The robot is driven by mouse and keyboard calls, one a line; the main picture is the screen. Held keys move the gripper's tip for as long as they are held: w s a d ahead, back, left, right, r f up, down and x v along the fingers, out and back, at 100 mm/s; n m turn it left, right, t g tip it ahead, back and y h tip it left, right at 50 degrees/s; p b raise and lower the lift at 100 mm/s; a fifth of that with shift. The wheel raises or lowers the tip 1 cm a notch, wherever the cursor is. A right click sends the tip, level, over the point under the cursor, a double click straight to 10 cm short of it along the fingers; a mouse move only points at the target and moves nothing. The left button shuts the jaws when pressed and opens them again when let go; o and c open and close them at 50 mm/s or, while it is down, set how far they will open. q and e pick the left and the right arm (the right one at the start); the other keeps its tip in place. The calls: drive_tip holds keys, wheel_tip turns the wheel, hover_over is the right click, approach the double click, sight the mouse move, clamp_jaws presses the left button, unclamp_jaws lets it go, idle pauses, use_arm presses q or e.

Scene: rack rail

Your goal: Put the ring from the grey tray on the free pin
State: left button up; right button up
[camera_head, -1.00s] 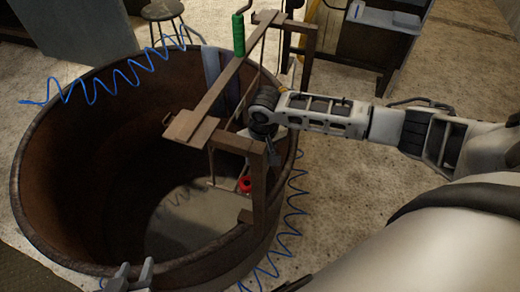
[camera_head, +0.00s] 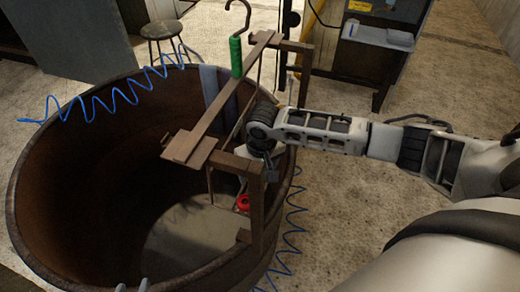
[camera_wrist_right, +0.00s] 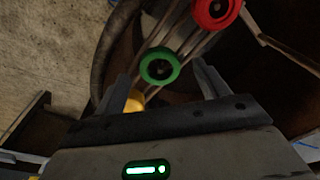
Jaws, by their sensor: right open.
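A red ring (camera_head: 243,202) shows low beside the wooden frame in the head view, and in the right wrist view (camera_wrist_right: 215,12) at the top. A green ring (camera_wrist_right: 160,66) and part of a yellow ring (camera_wrist_right: 133,102) also show there; the yellow one is partly hidden. My right gripper (camera_wrist_right: 162,72) is open, with the green ring seen between its fingers; I cannot tell how far off it is. In the head view it hangs beside the frame, its fingers mostly hidden. My left gripper (camera_head: 132,286) shows only two separated tips at the bottom edge. I cannot pick out the grey tray or free pin.
A large brown round tub (camera_head: 60,130) surrounds the workspace, with a wooden frame (camera_head: 215,105) at its right side. A green-handled hook (camera_head: 236,57) stands over the frame. Blue coiled cord (camera_head: 105,100) lies along the rim. A stool (camera_head: 160,30) stands behind.

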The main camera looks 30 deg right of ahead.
use_arm(q)
drive_tip(key=shift+a+r+p, duration=0.1)
drive_tip(key=shift+r+p, duration=0.25)
drive_tip(key=shift+p, duration=0.4)
use_arm(e)
wheel_tip(320, 180, up, 15)
drive_tip(key=s, duration=0.1)
drive_tip(key=shift+s+f, duration=0.15)
drive_tip(key=shift+s, duration=0.25)
